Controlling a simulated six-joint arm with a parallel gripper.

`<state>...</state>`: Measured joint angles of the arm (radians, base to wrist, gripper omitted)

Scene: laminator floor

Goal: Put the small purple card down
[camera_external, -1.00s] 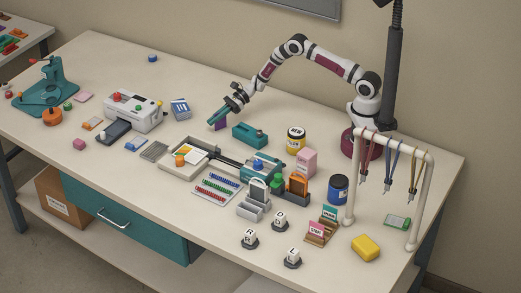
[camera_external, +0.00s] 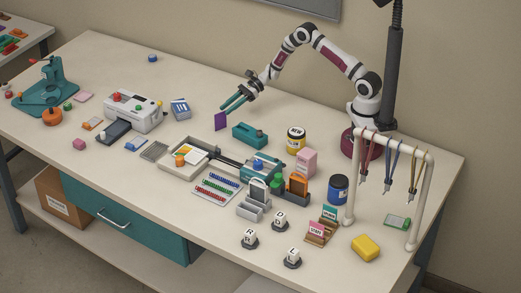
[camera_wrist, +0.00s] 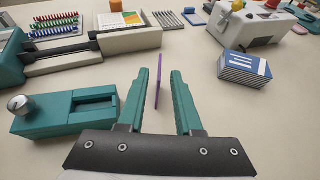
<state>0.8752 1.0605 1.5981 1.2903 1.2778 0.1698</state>
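The small purple card (camera_external: 221,121) stands upright on edge on the open tabletop, left of the teal tool with the slot. In the wrist view the card (camera_wrist: 158,80) shows almost edge-on, as a thin purple line between my fingertips, with a gap on each side. My gripper (camera_external: 229,104) is open, its teal fingers spread, at the height of the card's upper part and just right of it. My gripper also shows in the wrist view (camera_wrist: 157,75). I cannot tell exactly how the card's lower edge meets the table.
The teal slotted tool (camera_external: 250,135) stands close to the right; it is at left in the wrist view (camera_wrist: 65,113). A blue-and-white card stack (camera_external: 180,109) lies to the left, beside the white machine (camera_external: 133,110). A tray (camera_external: 166,166) lies in front. Bare table surrounds the card.

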